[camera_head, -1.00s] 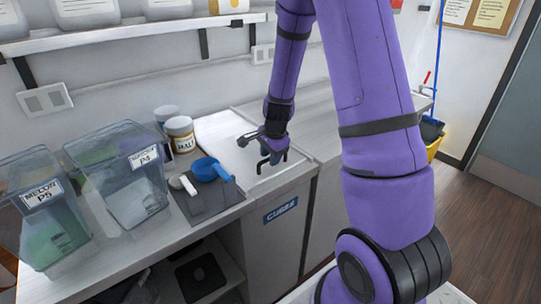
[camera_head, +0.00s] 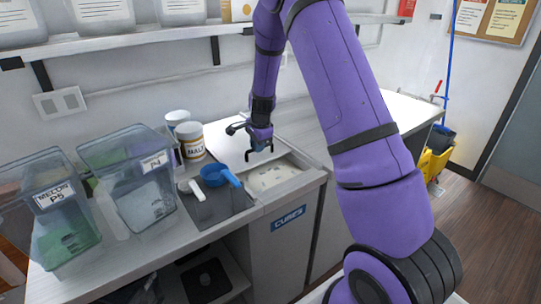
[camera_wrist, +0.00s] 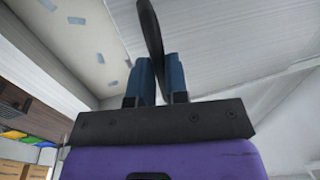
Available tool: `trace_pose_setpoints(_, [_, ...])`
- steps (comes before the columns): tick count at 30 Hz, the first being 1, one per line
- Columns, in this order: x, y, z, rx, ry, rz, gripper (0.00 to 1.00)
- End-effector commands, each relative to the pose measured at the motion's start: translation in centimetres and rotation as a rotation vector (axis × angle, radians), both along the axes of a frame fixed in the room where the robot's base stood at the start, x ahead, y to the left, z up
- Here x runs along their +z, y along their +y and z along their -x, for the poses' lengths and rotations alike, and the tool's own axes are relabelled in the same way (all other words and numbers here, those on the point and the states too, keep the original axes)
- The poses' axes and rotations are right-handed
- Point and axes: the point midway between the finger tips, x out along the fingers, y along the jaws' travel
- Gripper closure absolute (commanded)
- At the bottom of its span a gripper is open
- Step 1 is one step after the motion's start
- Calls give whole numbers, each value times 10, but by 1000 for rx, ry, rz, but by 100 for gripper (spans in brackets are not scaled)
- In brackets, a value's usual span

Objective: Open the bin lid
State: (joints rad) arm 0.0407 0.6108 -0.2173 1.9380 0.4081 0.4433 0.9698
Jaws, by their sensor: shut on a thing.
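The bin (camera_head: 288,232), labelled CUBES, is built into the counter in the head view. Its pale lid (camera_head: 228,148) is partly open, and the front of the bin's opening (camera_head: 275,176) shows with pale contents inside. My gripper (camera_head: 260,150) is over the lid's front part. In the wrist view, its blue fingers (camera_wrist: 153,78) are shut on the dark lid handle (camera_wrist: 150,30). The lid's pale surface fills the upper right there (camera_wrist: 230,40). Pale blue pieces (camera_wrist: 77,20) on a light surface show at upper left. My arm hides part of the lid.
A blue scoop (camera_head: 216,174) and a white scoop (camera_head: 192,188) lie on a dark mat (camera_head: 228,204) left of the bin. A MALT jar (camera_head: 190,142) and clear tubs (camera_head: 130,185) stand further left. A shelf (camera_head: 180,30) runs above. Counter to the right is clear.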

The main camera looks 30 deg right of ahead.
Motion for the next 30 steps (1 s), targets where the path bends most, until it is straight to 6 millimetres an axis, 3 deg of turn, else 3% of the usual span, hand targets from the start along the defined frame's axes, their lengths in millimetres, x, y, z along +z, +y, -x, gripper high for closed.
trace_pose_setpoints(1, [0,1,-17,3,-3,1,100])
trace_pose_setpoints(6, [0,2,-57,1,-3,2,100])
trace_pose_setpoints(12, [0,3,-87,1,-2,1,100])
trace_pose_setpoints(18, [1,3,-100,0,-1,0,100])
trace_pose_setpoints(29, [1,3,-101,0,-1,0,100])
trace_pose_setpoints(30, [1,3,-101,0,-1,0,76])
